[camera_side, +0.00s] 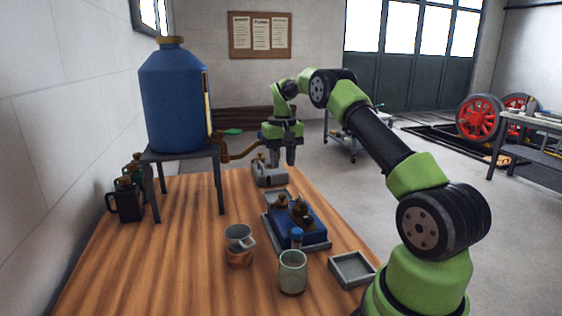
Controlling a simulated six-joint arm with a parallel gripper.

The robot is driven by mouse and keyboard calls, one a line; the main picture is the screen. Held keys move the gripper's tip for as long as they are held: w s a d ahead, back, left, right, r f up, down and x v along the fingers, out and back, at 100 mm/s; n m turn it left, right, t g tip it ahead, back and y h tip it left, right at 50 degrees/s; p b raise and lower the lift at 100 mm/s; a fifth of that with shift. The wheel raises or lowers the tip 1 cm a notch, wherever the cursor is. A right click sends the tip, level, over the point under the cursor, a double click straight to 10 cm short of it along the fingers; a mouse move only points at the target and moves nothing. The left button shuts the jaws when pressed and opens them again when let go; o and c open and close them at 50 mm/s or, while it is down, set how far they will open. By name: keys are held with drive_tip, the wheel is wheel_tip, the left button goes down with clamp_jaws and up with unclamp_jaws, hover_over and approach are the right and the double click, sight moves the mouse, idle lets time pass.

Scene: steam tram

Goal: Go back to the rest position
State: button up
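My gripper (282,161) points down over the far end of the wooden table (170,265), with its two fingers apart. I see nothing held between the fingers. My arm reaches from the right front up and over to the table's far end.
A blue tank (174,98) on a stand has a brass tap (238,152) close left of my gripper. A blue block (297,222) with dark parts sits mid-table. Dark cans (125,202) stand left.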

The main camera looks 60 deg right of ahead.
drive_tip(key=shift+a, duration=0.1)
drive_tip(key=s+a+r+n+t, duration=0.1)
drive_tip(key=s+a+r+t, duration=0.1)
drive_tip(key=a+r, duration=0.65)
drive_tip(key=s+a+r+n+t, duration=0.2)
drive_tip(key=a+r, duration=0.5)
drive_tip(key=a, duration=0.2)
drive_tip(key=s+a+n+t+y, duration=0.1)
drive_tip(key=s+a, duration=0.4)
drive_tip(key=s, duration=0.3)
drive_tip(key=s+a+f+t+y, duration=0.1)
drive_tip(key=s+a+t, duration=0.1)
drive_tip(key=s+a, duration=0.4)
drive_tip(key=shift+s+a+f+n, duration=0.25)
drive_tip(key=shift+s+n, duration=0.15)
drive_tip(key=shift+s, duration=0.65)
